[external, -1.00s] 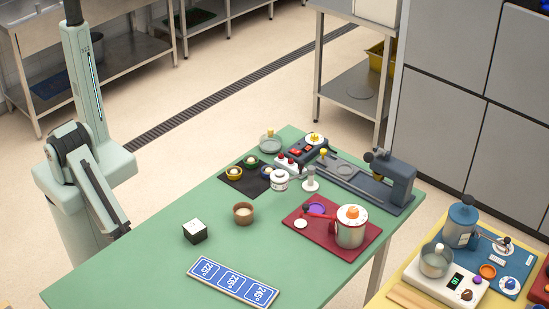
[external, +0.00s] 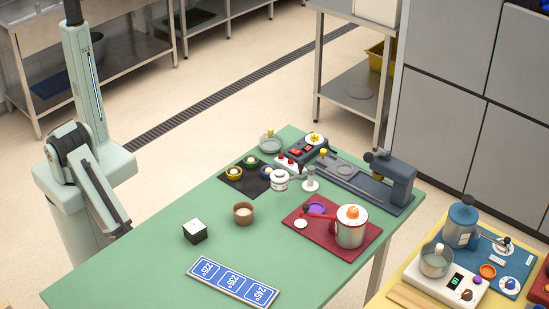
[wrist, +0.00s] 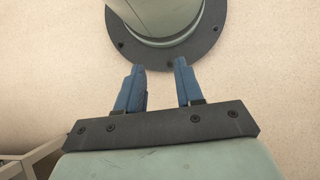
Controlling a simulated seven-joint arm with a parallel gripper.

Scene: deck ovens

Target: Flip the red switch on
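Red switches (external: 296,152) sit on a dark-topped control box (external: 318,143) at the far edge of the green table in the external view. They are too small there to tell on from off. My gripper (wrist: 157,66) shows in the wrist view with two blue fingers apart and nothing between them. It is open, over the floor, beside my own base. In the external view my arm is folded down left of the table, far from the switches, and the fingers cannot be made out.
A dark grey press-like device (external: 390,180) stands right of the control box. A white jar (external: 279,180), a dark mat (external: 245,178) with small bowls and a red tray (external: 350,252) with a pot (external: 350,234) are nearby. The green table's (external: 130,275) near left part is largely clear.

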